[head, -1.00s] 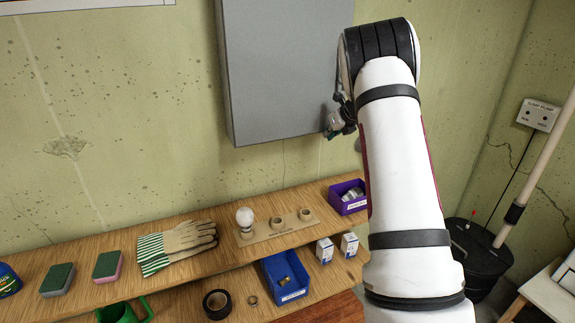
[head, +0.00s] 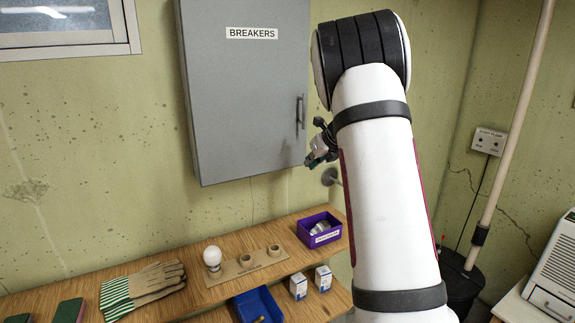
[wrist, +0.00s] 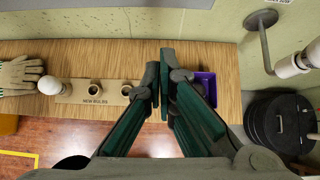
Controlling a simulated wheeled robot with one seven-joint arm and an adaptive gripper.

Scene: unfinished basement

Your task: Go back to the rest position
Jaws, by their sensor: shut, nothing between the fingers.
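My gripper (head: 318,152) shows small and partly hidden behind my white arm in the head view, in front of the lower right corner of the grey breaker cabinet (head: 245,95). In the wrist view my gripper (wrist: 160,70) points over the wooden shelf (wrist: 225,82), with its green-sided fingers together and nothing held. A purple bin (head: 319,230) with metallic items stands on the shelf; in the wrist view the purple bin (wrist: 207,85) is partly behind the fingers. A white bulb (head: 212,256) sits in the wooden bulb holder (head: 247,267), beside two empty sockets.
Striped gloves (head: 145,288) lie left of the bulb holder. A blue bin (head: 258,305) and two small boxes (head: 310,283) sit on a lower shelf. A black lidded bin (head: 462,285) and a pale pipe (head: 508,135) stand at the right. The wall above the shelf is bare beside the cabinet.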

